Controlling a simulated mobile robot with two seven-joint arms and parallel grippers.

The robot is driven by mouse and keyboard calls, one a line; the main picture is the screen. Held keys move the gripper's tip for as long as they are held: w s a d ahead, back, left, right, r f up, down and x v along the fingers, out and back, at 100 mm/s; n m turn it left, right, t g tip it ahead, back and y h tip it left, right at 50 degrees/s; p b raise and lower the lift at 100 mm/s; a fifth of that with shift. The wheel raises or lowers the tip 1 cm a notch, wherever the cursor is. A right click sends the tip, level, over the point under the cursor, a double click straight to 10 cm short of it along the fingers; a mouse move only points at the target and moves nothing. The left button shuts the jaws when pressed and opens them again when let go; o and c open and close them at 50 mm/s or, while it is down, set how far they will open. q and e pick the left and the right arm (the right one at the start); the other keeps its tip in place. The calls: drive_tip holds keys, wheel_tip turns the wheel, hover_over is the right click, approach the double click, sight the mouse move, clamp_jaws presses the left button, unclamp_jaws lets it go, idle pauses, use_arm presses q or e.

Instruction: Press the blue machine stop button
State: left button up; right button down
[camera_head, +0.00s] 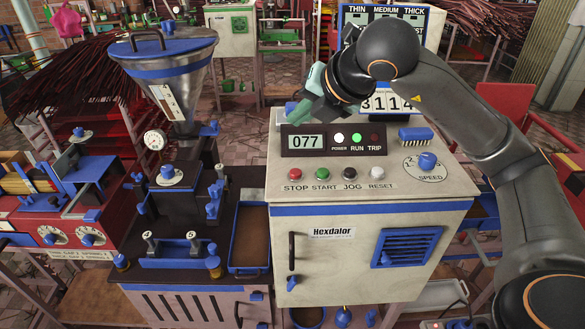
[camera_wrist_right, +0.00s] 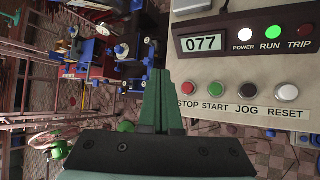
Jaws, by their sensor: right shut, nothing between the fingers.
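The blue-trimmed Hexdalor machine (camera_head: 368,250) has a cream control box with a row of buttons on its sloping top. The red STOP button (camera_head: 295,174) is at the left end of the row and shows unobstructed. It also shows in the right wrist view (camera_wrist_right: 187,90), just right of the fingertips. My right gripper (camera_head: 296,111) is above the back left of the box, behind the display, with its fingers shut and empty. In the right wrist view its green fingers (camera_wrist_right: 160,78) point up the picture beside the STOP label. My left gripper is not in view.
Green START (camera_head: 323,174), dark JOG (camera_head: 350,173) and white RESET (camera_head: 377,173) buttons sit right of STOP. The display (camera_head: 305,141) reads 077, with the RUN light green. A blue brush (camera_head: 415,134) and speed knob (camera_head: 427,160) are on the right. A hopper (camera_head: 170,60) stands left.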

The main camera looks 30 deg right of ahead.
drive_tip(key=shift+f, duration=0.1)
drive_tip(key=b, duration=0.6)
hover_over(296, 174)
drive_tip(key=f, duration=0.7)
drive_tip(key=shift+s+d+f, duration=0.1)
drive_tip(key=shift+s+f, duration=0.15)
drive_tip(key=shift+f, duration=0.15)
drive_tip(key=shift+f+b, duration=0.3)
drive_tip(key=shift+b, duration=0.05)
drive_tip(key=shift+f, duration=0.15)
